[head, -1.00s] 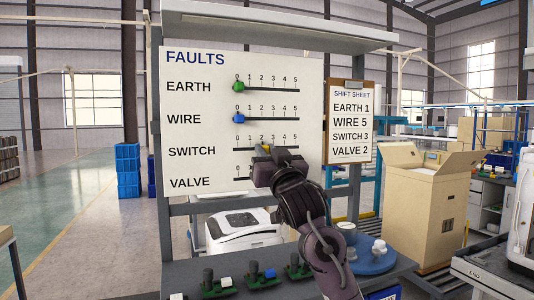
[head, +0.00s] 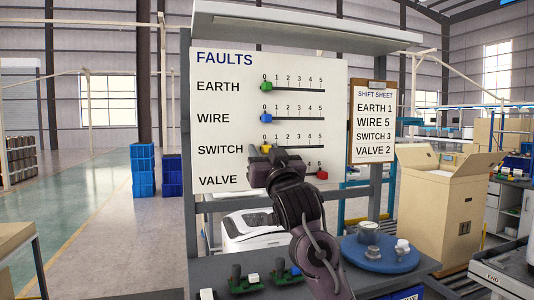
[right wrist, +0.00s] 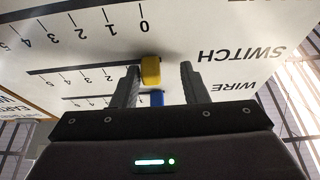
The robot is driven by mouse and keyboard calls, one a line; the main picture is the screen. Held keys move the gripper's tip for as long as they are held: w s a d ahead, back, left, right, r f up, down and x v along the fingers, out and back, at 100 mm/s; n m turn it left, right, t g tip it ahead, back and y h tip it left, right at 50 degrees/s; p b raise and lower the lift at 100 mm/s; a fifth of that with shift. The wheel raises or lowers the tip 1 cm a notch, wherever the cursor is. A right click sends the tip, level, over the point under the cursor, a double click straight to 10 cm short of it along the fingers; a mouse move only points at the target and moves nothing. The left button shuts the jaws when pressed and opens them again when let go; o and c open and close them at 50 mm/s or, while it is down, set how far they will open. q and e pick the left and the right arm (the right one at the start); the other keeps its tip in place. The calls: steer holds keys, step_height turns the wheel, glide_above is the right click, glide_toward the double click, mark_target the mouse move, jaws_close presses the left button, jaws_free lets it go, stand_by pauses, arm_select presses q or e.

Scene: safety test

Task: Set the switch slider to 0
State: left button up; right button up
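The yellow switch slider (head: 267,148) stands at the 0 end of the SWITCH row on the white FAULTS board (head: 222,75). It also shows in the right wrist view (right wrist: 151,70), in line with the 0 mark. My right gripper (right wrist: 158,72) is at the slider, its two fingers on either side. Gaps show between the slider and both fingers, so the gripper looks open. In the head view my right gripper (head: 268,154) covers part of the SWITCH and VALVE rows. My left gripper is not in view.
The green earth slider (head: 266,87) and blue wire slider (head: 266,118) are at 0. The red valve slider (head: 322,175) is near 5. A shift sheet (head: 374,125) hangs right of the board. A shelf (head: 300,24) overhangs it.

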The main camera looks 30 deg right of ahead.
steer(key=shift+d, duration=0.2)
steer(key=b+v, duration=0.3)
steer(key=v, duration=0.5)
stand_by(0.4)
